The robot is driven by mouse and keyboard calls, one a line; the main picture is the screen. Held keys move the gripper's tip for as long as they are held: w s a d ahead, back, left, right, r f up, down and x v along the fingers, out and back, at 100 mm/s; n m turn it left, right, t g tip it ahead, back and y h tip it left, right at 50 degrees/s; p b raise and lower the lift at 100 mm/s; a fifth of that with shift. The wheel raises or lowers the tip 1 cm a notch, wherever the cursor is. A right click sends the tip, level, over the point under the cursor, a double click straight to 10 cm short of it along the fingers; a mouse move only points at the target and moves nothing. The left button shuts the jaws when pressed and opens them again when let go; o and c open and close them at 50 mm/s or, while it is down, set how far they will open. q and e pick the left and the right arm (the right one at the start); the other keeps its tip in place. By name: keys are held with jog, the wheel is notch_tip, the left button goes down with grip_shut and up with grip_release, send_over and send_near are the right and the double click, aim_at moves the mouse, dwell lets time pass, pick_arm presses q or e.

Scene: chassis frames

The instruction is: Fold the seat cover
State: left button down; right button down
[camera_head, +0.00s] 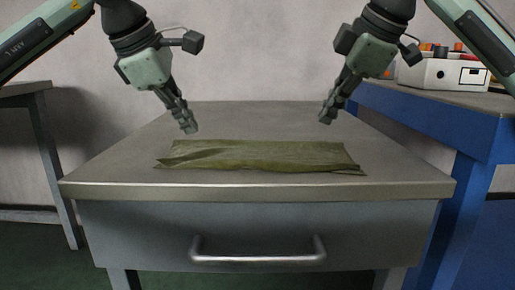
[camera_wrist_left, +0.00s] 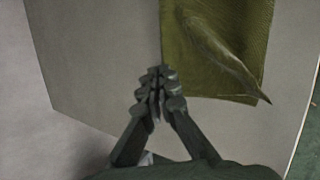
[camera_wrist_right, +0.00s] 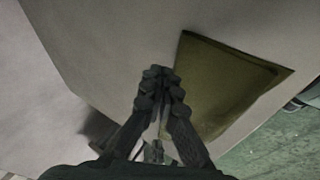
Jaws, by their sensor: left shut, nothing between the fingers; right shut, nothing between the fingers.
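The seat cover (camera_head: 262,156) is an olive-green cloth lying flat on the grey table as a wide, shallow strip near the front edge. It has a wrinkle near its left end, and its front edge looks layered. In the left wrist view, the cover (camera_wrist_left: 215,40) shows a raised crease near one corner. In the right wrist view, its other end (camera_wrist_right: 225,85) lies fairly smooth. My left gripper (camera_head: 190,129) is shut and empty, above the table behind the cover's left part. My right gripper (camera_head: 325,119) is shut and empty, above and behind the cover's right part.
The grey table (camera_head: 110,183) has a drawer with a metal handle (camera_head: 258,256) in front. Bare tabletop surrounds the cover. A blue bench (camera_head: 430,112) stands at the right with a white box (camera_head: 440,75) on it. Another table (camera_head: 25,90) stands at the left.

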jog(key=shift+f, duration=0.2)
jog(key=shift+f, duration=0.25)
dwell(0.3)
